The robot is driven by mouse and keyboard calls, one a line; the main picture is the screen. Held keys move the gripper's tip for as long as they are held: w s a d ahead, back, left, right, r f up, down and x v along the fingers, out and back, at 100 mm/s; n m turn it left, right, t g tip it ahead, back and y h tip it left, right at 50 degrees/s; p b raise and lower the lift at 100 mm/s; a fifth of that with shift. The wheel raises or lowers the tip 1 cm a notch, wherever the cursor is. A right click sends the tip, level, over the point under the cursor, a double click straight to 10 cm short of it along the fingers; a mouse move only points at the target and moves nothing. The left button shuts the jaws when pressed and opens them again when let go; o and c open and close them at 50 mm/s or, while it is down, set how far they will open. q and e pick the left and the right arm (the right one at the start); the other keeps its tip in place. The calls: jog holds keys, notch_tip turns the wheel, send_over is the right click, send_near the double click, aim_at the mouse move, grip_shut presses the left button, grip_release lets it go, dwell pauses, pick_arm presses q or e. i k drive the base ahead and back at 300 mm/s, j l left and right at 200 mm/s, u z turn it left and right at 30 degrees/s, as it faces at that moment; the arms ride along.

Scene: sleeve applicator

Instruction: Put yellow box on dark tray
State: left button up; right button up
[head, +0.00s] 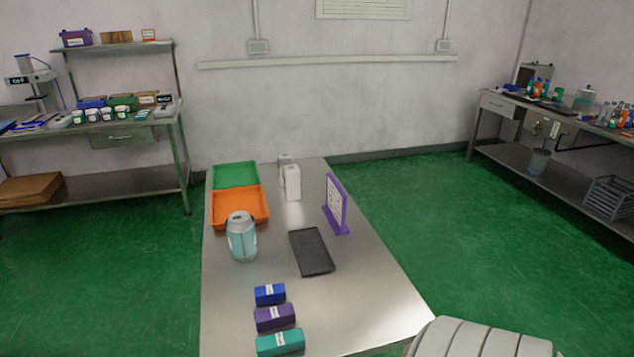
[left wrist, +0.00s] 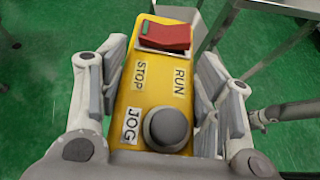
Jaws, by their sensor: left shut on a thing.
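The yellow box (left wrist: 160,92) is between the fingers of my left gripper (left wrist: 164,75) in the left wrist view. Its face shows a red switch, a dark round knob and STOP, RUN and JOG labels. The gripper is shut on its sides. Green floor and metal table legs show behind it. The dark tray (head: 312,252) lies flat and empty on the middle steel table in the head view. The left gripper and the yellow box are not in the head view. My right gripper is in neither view.
On the same table (head: 375,320) are a purple sign stand (head: 336,204), a light-blue canister (head: 242,238), orange (head: 262,220) and green (head: 236,175) trays, white boxes (head: 291,183), and blue, purple and teal blocks (head: 275,318). The table's right front is clear.

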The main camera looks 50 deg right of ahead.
aim_at(310, 248)
jog(key=k+l, duration=0.15)
jog(key=l, duration=0.35)
jog(key=k+l, duration=0.15)
jog(key=l, duration=0.3)
jog(key=k+l+z, duration=0.1)
jog(key=l, duration=0.4)
jog(key=k+l, duration=0.15)
jog(key=l, duration=0.35)
jog(key=k+l, duration=0.15)
jog(key=l, duration=0.3)
jog(key=k+l+z, duration=0.1)
jog(key=l, duration=0.4)
jog(key=k+l, duration=0.15)
jog(key=l, duration=0.35)
